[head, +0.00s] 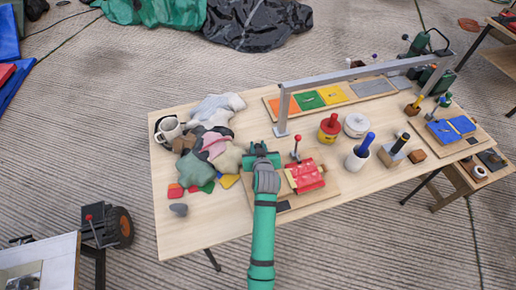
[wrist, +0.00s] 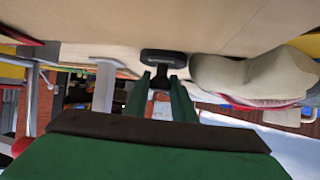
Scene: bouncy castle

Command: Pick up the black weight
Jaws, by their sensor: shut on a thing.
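My gripper (head: 259,146) is over the wooden table, beside the red device, seen from behind in the head view. In the wrist view its two green fingers (wrist: 161,92) are shut on the black weight (wrist: 163,57). The weight has a wide, dark rounded end just past the fingertips and a narrower dark part between them.
A pile of cloths (head: 212,140) lies just left of my gripper. A red device (head: 306,177) on a wooden board stands close on the right. A grey metal frame (head: 282,115) rises behind.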

